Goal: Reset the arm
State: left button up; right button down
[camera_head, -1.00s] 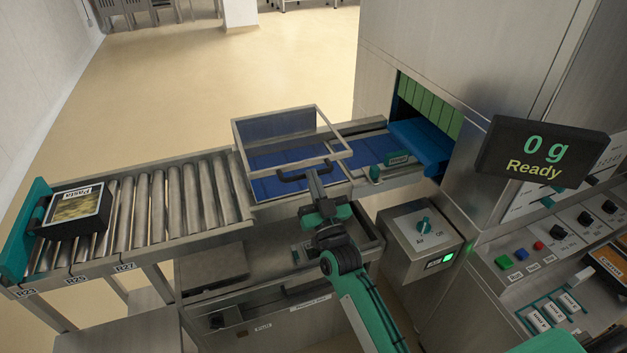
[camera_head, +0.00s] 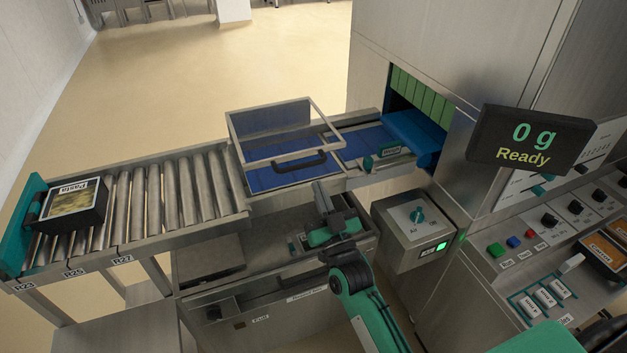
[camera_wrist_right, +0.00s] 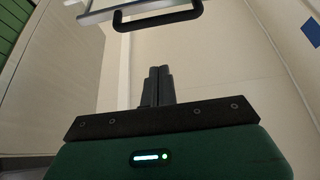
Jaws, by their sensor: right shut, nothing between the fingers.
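My right gripper (camera_head: 322,193) is in the middle of the head view, in front of and below the black handle (camera_head: 300,162) of the clear framed guard (camera_head: 270,128). Its fingers are shut and empty. In the right wrist view the two dark fingers (camera_wrist_right: 161,84) stand side by side, and the black handle (camera_wrist_right: 158,18) shows apart from them, beyond the fingertips. The guard stands tilted over the blue belt. My left gripper is not in view.
A black pasta tray (camera_head: 73,205) sits on the roller conveyor (camera_head: 150,200) at the left. The weight display (camera_head: 528,142) reads "0 g Ready". A switch box (camera_head: 412,222) stands right of my arm. The sealer's control panel (camera_head: 540,240) is at the far right.

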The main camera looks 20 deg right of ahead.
jog(key=s+a+f+n+g, duration=0.1)
jog(key=s+f+g, duration=0.3)
jog(key=f, duration=1.1)
jog(key=s+f+g+y, duration=0.1)
jog(key=s+f+g, duration=0.25)
jog(key=f, duration=1.15)
jog(key=s+a+f+n+g, duration=0.1)
jog(key=s+f+g, duration=0.25)
jog(key=f, duration=1.15)
jog(key=s+d+f+g, duration=0.3)
jog(key=s+f+g, duration=0.3)
jog(key=s+f, duration=1.15)
jog(key=s+d+f+g, duration=0.1)
jog(key=s+f+g, duration=0.1)
jog(key=s, duration=0.5)
jog(key=s+d+f+g+h, duration=0.1)
jog(key=s+d+f, duration=0.1)
jog(key=s, duration=0.5)
jog(key=s+d+f+g, duration=0.2)
jog(key=s+f, duration=0.1)
jog(key=s, duration=0.4)
jog(key=shift+s+f+g+h, duration=0.25)
jog(key=shift+s+g+h, duration=0.05)
jog(key=shift+s+h, duration=0.1)
jog(key=shift+d, duration=0.1)
